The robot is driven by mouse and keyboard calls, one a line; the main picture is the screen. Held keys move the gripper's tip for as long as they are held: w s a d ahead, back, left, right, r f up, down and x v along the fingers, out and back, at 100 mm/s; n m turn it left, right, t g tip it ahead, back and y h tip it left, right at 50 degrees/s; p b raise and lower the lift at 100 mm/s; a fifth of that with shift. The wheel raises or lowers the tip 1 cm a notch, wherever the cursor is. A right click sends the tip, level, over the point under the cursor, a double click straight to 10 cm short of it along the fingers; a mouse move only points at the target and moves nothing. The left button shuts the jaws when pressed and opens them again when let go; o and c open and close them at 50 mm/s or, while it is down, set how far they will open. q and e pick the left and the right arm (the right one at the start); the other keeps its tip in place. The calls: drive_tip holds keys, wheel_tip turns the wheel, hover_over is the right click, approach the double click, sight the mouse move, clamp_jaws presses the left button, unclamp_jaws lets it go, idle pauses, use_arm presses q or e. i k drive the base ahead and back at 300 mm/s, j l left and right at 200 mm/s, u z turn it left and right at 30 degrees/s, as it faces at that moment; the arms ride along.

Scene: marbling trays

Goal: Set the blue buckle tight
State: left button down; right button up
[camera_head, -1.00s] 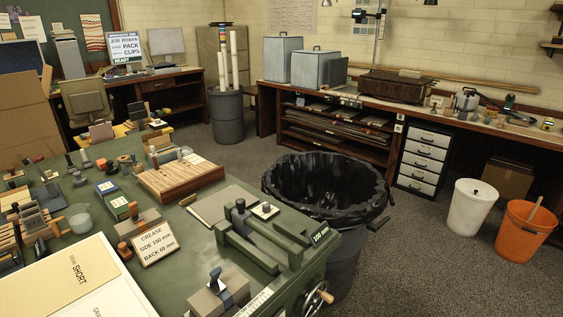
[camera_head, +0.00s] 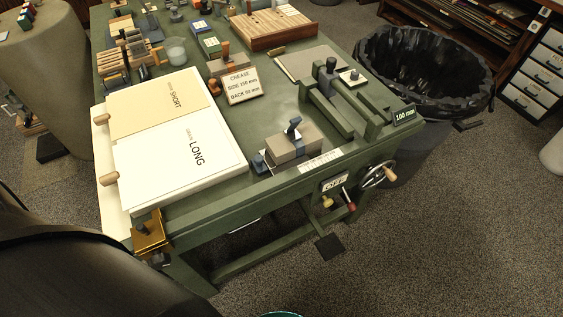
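A grey-beige block (camera_head: 283,149) lies near the front edge of the green bench, with a dark blue strap (camera_head: 299,143) across it. A blue buckle (camera_head: 294,127) stands up on top of the block, its lever tilted up. A small dark blue piece (camera_head: 262,163) sits by the block's left end; I cannot tell whether it belongs to the strap. Neither of my grippers is in view.
The green bench (camera_head: 225,132) carries LONG and SHORT boards (camera_head: 195,173) at left, a crease sign (camera_head: 241,84) and a green press frame (camera_head: 330,112). A handwheel (camera_head: 377,175) projects from the front. A black-lined bin (camera_head: 425,70) stands right. Carpet (camera_head: 440,240) is clear in front.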

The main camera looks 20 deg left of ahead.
sight(294, 122)
drive_tip(key=k+j, duration=0.1)
drive_tip(key=j, duration=0.35)
drive_tip(key=k+j, duration=0.1)
drive_tip(key=j, duration=0.4)
drive_tip(key=k+j, duration=0.15)
drive_tip(key=j, duration=0.3)
drive_tip(key=k+j, duration=0.1)
drive_tip(key=j, duration=0.4)
drive_tip(key=k+j+z, duration=0.1)
drive_tip(key=j, duration=0.35)
drive_tip(key=k+j, duration=0.1)
drive_tip(key=j, duration=0.35)
drive_tip(key=k+j, duration=0.15)
drive_tip(key=j, duration=0.3)
drive_tip(key=k+j, duration=0.1)
drive_tip(key=j, duration=0.4)
drive_tip(key=j+z, duration=0.1)
drive_tip(key=z, duration=0.7)
drive_tip(key=k+j+z, duration=0.1)
drive_tip(key=z, duration=0.25)
drive_tip(key=i+l, duration=0.2)
drive_tip(key=l, duration=0.2)
drive_tip(key=i+l, duration=0.25)
drive_tip(key=l, duration=0.15)
drive_tip(key=i+l+z, duration=0.1)
drive_tip(key=l, duration=0.3)
drive_tip(key=i+l, duration=0.35)
